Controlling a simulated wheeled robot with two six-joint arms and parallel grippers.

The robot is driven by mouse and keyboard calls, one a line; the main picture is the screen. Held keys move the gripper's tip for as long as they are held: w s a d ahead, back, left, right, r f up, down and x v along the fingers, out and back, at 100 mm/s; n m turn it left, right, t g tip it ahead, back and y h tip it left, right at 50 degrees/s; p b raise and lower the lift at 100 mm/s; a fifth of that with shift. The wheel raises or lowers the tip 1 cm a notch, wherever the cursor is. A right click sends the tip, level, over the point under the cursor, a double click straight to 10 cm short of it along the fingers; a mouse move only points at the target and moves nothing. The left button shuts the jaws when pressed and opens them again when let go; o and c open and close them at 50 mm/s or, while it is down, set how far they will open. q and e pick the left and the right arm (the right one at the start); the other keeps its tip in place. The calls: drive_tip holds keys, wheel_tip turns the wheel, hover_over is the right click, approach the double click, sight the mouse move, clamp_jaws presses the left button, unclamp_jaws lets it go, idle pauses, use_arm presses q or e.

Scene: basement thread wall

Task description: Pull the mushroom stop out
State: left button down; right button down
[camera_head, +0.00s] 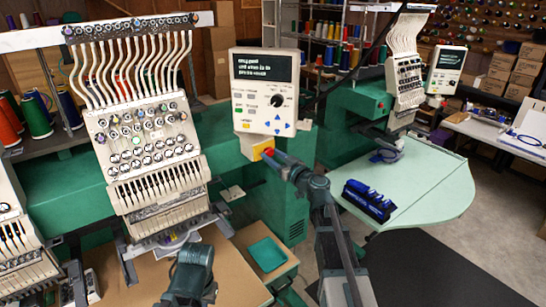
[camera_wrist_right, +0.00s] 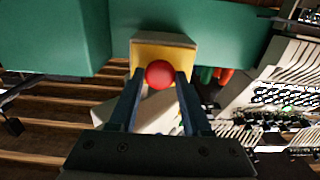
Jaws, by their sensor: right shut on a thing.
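The mushroom stop is a round red button (camera_wrist_right: 160,74) on the front of a small yellow box (camera_wrist_right: 176,52) in the right wrist view. In the head view the yellow box (camera_head: 259,149) sits just below the control panel, and a bit of the red button shows at my fingertips. My right gripper (camera_head: 270,154) reaches up from the bottom and is shut on the red button. Its two fingers (camera_wrist_right: 157,84) touch the button's left and right sides. A part of my left arm shows at the bottom of the head view, but I see no left fingers.
The control panel (camera_head: 264,92) with a screen and knob is just above my right gripper. The embroidery head (camera_head: 150,150) stands to the left. A pale green table (camera_head: 430,185) with a blue object (camera_head: 367,201) is to the right. Dark floor mat lies at lower right.

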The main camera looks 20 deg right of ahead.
drive_tip(key=shift+s+d, duration=0.15)
drive_tip(key=shift+s, duration=0.4)
drive_tip(key=shift+w, duration=0.1)
drive_tip(key=shift+c, duration=1.8)
unclamp_jaws()
drive_tip(key=shift+s+d, duration=0.1)
drive_tip(key=shift+s, duration=0.1)
drive_tip(key=v, duration=1.3)
drive_tip(key=shift+s, duration=0.25)
